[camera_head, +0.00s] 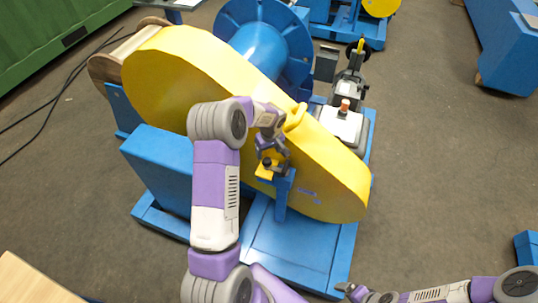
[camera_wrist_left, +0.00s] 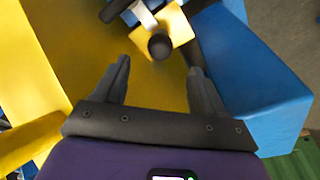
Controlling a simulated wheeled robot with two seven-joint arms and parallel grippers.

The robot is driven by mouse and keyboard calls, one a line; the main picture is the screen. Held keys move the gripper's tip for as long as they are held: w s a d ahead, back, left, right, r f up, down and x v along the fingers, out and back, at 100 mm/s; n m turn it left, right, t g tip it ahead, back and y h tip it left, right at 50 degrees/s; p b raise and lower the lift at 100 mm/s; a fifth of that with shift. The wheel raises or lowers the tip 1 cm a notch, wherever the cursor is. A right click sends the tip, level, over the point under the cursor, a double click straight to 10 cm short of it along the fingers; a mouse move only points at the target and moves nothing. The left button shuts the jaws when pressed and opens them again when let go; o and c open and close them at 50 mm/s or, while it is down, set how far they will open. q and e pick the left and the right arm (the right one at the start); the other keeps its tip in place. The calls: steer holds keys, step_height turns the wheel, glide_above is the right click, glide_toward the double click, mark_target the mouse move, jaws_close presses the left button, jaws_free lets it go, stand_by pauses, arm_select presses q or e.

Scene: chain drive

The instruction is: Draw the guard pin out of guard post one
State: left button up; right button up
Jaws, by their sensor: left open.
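The large yellow guard (camera_head: 200,80) covers the drive on the blue machine. A blue guard post (camera_head: 282,200) with a yellow lug (camera_head: 262,173) stands at its near side. In the left wrist view the guard pin's round black knob (camera_wrist_left: 160,46) shows in front of the yellow lug (camera_wrist_left: 178,30). My left gripper (camera_head: 274,158) is above and beside the post. In the wrist view its two fingers (camera_wrist_left: 160,78) are open, and the knob lies just beyond their tips, between them; I see no contact. My right gripper (camera_head: 350,290) is low at the bottom edge, too small to read.
A blue box (camera_head: 160,160) stands left of the post. A yellow handle (camera_head: 296,117) rises from the guard close to my left wrist. Grey machinery (camera_head: 343,125) stands behind the guard.

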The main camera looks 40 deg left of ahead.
mark_target(267, 159)
arm_select(q)
steer(key=f, duration=0.2)
steer(key=f+b, duration=0.1)
steer(key=f, duration=0.1)
steer(key=a+f, duration=0.1)
steer(key=f, duration=0.2)
steer(key=shift+w+f+b, duration=0.1)
steer(key=shift+w+b, duration=0.15)
steer(key=shift+b, duration=0.15)
steer(key=shift+c, duration=0.3)
steer(key=c, duration=1.2)
steer(key=shift+o, duration=0.2)
step_height(267, 159, up, 11)
steer(key=p, duration=0.6)
